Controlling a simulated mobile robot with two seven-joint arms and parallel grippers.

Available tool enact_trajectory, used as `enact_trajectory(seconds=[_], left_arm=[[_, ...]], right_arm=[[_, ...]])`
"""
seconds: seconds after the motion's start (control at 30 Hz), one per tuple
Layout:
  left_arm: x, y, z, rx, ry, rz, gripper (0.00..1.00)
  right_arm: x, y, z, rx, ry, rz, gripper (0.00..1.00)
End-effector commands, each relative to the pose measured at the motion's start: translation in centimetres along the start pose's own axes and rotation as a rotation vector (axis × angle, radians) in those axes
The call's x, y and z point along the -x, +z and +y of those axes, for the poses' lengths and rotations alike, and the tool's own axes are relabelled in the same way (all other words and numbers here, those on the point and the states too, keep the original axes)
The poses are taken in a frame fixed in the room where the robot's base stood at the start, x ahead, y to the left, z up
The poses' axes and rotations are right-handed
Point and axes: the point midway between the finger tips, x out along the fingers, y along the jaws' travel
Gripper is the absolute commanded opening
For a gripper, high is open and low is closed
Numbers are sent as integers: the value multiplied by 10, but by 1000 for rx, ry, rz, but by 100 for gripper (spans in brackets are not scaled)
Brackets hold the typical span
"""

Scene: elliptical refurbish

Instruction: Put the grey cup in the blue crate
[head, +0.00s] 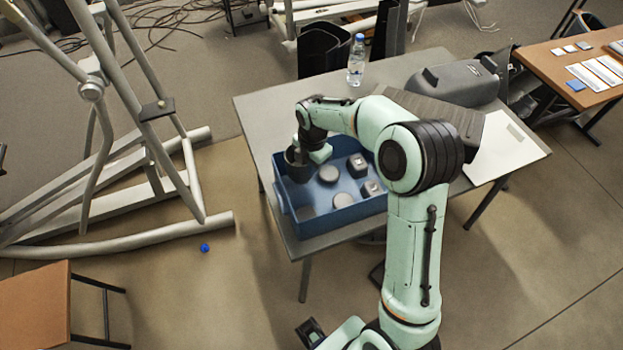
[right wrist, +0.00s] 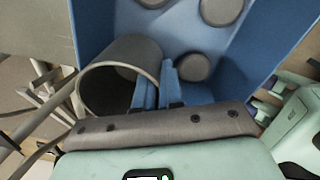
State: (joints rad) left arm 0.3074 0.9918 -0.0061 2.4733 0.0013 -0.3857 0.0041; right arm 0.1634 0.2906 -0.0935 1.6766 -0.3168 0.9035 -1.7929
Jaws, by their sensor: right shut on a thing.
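The grey cup (head: 294,160) is at the back left corner of the blue crate (head: 345,217). My right gripper (head: 309,150) is above that corner, shut on the cup. In the right wrist view the cup (right wrist: 118,70) is tilted with its open mouth facing the camera. The blue fingers (right wrist: 158,88) of my right gripper close on the cup's rim on its right side. Behind the cup is the inside of the crate (right wrist: 272,35). I cannot tell whether the cup touches the crate floor. My left gripper is not in view.
Several grey round and blocky items (head: 328,173) lie in the crate. The crate stands on a grey table (head: 260,115). A water bottle (head: 356,60) and a dark grey case (head: 455,82) stand toward the table's back. A metal frame (head: 150,110) stands left of the table.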

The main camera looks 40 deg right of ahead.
Motion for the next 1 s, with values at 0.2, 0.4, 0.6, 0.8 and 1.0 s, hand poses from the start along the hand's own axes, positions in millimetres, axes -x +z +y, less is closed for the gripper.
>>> enact_trajectory(seconds=[0.2,0.4,0.6,0.8,1.0], left_arm=[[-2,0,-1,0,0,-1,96],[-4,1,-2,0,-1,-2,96],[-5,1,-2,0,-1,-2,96],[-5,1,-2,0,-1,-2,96],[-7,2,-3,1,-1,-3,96]], right_arm=[[-23,0,-1,0,0,0,0],[-52,0,-3,0,-3,1,0],[-65,0,-3,0,2,0,0],[-64,0,-3,0,2,0,0],[-68,0,-3,0,1,0,30]])
